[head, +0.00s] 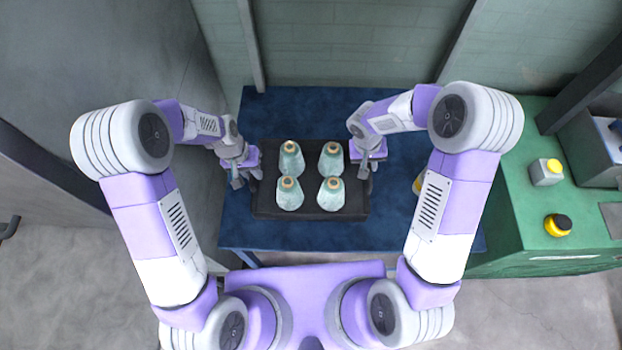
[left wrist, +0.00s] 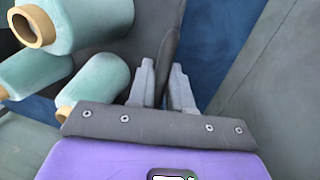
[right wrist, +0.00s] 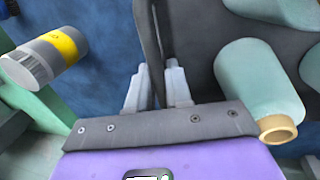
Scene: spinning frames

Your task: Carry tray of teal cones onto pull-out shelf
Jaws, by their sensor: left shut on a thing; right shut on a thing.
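A dark grey tray (head: 310,213) holds several upright teal cones (head: 290,194) with tan tops, set in two rows. The tray is over a dark blue table (head: 300,105); I cannot tell whether it touches the top. My left gripper (head: 248,178) is at the tray's left end, and in the left wrist view its fingers (left wrist: 165,85) are shut on the tray's handle. My right gripper (head: 368,174) is at the right end, and in the right wrist view its fingers (right wrist: 158,82) are shut on the other handle. No pull-out shelf can be made out.
A grey cylinder with a yellow band (right wrist: 45,57) is right of the tray, partly hidden by my right arm in the head view.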

